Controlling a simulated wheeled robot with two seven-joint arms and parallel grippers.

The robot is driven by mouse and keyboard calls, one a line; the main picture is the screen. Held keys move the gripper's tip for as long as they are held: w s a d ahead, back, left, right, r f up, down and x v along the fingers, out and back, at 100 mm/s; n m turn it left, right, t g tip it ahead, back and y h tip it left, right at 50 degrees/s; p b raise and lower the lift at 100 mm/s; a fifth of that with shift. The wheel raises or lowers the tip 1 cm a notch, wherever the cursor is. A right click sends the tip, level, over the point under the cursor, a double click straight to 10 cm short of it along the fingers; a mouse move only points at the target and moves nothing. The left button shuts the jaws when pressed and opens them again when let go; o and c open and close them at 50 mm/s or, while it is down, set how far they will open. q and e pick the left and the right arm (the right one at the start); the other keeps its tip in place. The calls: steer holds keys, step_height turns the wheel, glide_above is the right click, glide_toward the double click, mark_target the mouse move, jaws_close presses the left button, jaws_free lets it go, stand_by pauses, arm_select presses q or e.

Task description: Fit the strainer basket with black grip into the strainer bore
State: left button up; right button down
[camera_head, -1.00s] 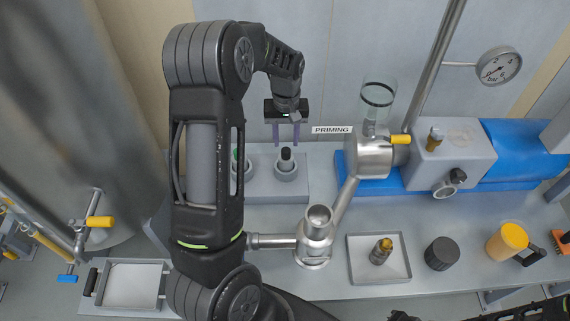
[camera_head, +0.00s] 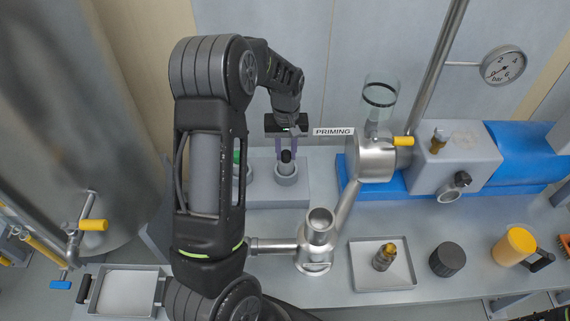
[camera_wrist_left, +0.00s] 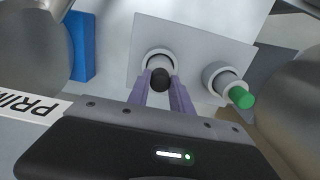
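The strainer basket with black grip (camera_head: 286,156) stands upright in a round grey socket on a grey block; its lower part is hidden inside. The black grip also shows in the left wrist view (camera_wrist_left: 160,80). My left gripper (camera_head: 287,150) points down over it, its purple fingers (camera_wrist_left: 165,92) apart on either side of the grip, with no clear contact visible. The strainer bore appears as the round upright mouth (camera_head: 320,219) of the steel pipe fitting, in front and to the right of the block. My right gripper is not in view.
A green-grip piece (camera_wrist_left: 241,97) stands in the neighbouring socket, partly behind my arm in the head view. A tray (camera_head: 408,281) with a brass-coloured part, a black round cap (camera_head: 447,259) and a yellow mug-like object (camera_head: 514,246) stand to the right.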

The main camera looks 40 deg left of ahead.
arm_select(q)
jaws_close()
step_height(320, 180, up, 11)
steer(key=p, duration=0.8)
steer(key=shift+f, duration=0.15)
steer(key=shift+d, duration=0.1)
steer(key=w+d+r+m, duration=0.2)
steer(key=d+r+m, duration=0.1)
steer(key=d, duration=0.7)
steer(key=w+d+r+m, duration=0.1)
steer(key=d+r+m, duration=0.2)
steer(key=d, duration=0.8)
steer(key=shift+w+r+m, duration=0.25)
steer(key=shift+w+m, duration=0.1)
steer(key=shift+m, duration=0.65)
